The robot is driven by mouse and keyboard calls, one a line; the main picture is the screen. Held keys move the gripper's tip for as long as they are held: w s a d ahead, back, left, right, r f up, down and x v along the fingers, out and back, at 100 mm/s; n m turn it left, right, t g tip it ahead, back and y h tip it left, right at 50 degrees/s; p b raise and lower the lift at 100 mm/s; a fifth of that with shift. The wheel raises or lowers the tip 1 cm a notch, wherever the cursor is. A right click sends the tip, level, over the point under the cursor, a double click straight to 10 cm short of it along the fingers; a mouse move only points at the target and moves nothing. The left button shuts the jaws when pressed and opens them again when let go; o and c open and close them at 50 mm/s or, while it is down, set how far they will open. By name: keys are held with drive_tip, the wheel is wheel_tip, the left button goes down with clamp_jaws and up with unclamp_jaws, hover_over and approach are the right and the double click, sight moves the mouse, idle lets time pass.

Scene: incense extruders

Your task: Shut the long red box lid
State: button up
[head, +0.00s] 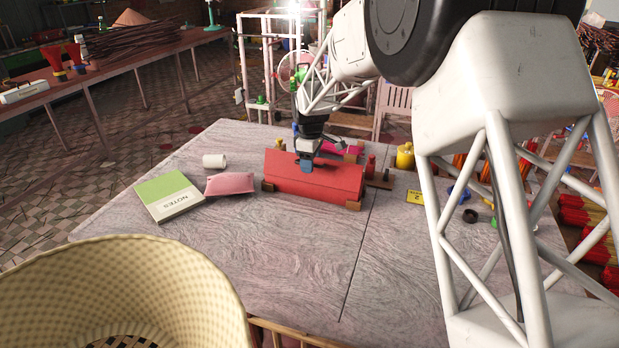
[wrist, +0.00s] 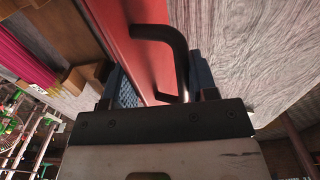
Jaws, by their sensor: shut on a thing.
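The long red box (head: 318,184) lies across the middle of the table. Its red lid (head: 285,163) faces up and toward the head camera; I cannot tell whether a gap stays under its edge. My gripper (head: 306,163) points down at the lid's upper part. In the wrist view my blue-padded fingers (wrist: 160,82) stand on either side of a black, curved handle (wrist: 176,42) on the red panel (wrist: 112,22). The gripper is shut on this handle. The gripper hides the handle in the head view.
Small wooden blocks (head: 352,205) sit at the box's corners. A pink pouch (head: 230,183), a green-and-white notebook (head: 169,196) and a white roll (head: 214,161) lie left. A yellow container (head: 405,157) stands right. The table's front is clear; a woven basket (head: 120,265) is nearer.

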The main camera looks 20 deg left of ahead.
sight(315, 161)
drive_tip(key=shift+w+f, duration=0.1)
drive_tip(key=shift+w, duration=0.1)
drive_tip(key=shift+w+f, duration=0.1)
drive_tip(key=shift+w, duration=0.55)
drive_tip(key=shift+w+f, duration=0.25)
drive_tip(key=shift+w, duration=0.05)
drive_tip(key=shift+w+f, duration=0.2)
drive_tip(key=shift+w, duration=0.3)
drive_tip(key=shift+c, duration=0.2)
idle(0.5)
drive_tip(key=shift+w+f, duration=0.6)
drive_tip(key=shift+w, duration=0.05)
drive_tip(key=shift+c, duration=0.4)
